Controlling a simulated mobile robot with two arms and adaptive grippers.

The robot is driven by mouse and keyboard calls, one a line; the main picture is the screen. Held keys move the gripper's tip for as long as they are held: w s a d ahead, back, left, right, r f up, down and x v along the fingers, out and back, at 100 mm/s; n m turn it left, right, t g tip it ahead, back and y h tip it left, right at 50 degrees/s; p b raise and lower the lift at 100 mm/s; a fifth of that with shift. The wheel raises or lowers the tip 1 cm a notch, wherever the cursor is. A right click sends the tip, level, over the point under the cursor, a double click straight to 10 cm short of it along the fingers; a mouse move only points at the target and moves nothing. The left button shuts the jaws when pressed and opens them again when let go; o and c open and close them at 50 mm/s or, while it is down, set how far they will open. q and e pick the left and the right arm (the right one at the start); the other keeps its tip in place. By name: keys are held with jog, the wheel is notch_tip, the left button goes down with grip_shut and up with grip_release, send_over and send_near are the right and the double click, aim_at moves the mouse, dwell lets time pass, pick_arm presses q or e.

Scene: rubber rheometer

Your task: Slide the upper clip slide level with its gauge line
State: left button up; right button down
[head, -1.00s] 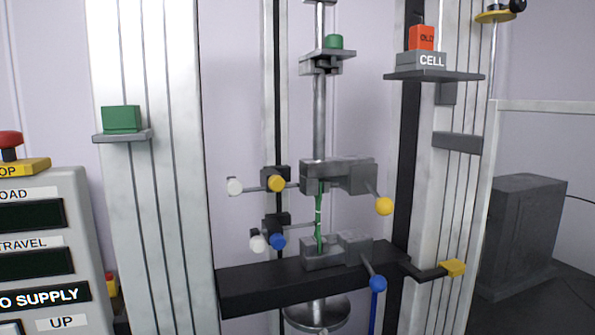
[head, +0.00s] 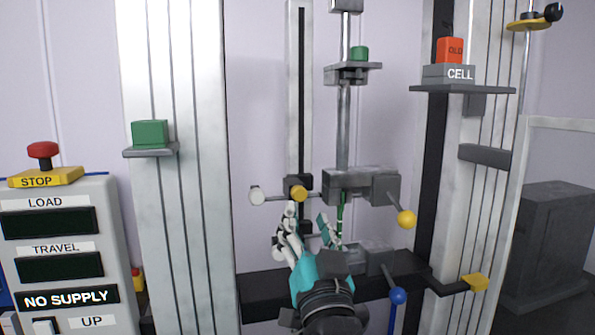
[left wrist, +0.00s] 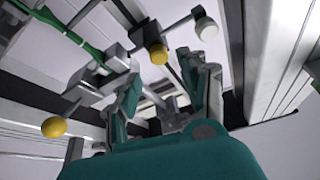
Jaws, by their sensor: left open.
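The upper clip slide (head: 298,189) is a dark block with a yellow knob (head: 299,193) and a white-ended rod, on a vertical rail beside the green test strip (head: 340,208). In the left wrist view its yellow knob (left wrist: 158,54) and white end (left wrist: 206,28) lie just beyond my fingers. My left gripper (head: 308,214) is open and empty, just below the upper slide; I cannot tell if it touches anything. It partly hides the lower clip slide and the strip. The strip also shows in the left wrist view (left wrist: 80,38); its gauge lines are too small to judge.
The upper grip (head: 350,183) with its yellow-ball lever (head: 406,219) is right of the slide. The dark crossbeam (head: 265,288) and blue-ball lever (head: 398,295) are below. A control panel (head: 60,225) stands at left. Free room lies left of the rail.

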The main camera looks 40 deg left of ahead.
aim_at(296, 182)
pick_arm(q)
jog(key=p+x, duration=0.4)
jog(key=x, duration=0.6)
jog(key=shift+w+r, duration=0.1)
jog(key=shift+w+a+r, duration=0.1)
jog(key=shift+w+a, duration=0.35)
jog(key=shift+w, duration=0.05)
jog(key=shift+c, duration=0.3)
jog(key=shift+s, duration=0.1)
grip_shut()
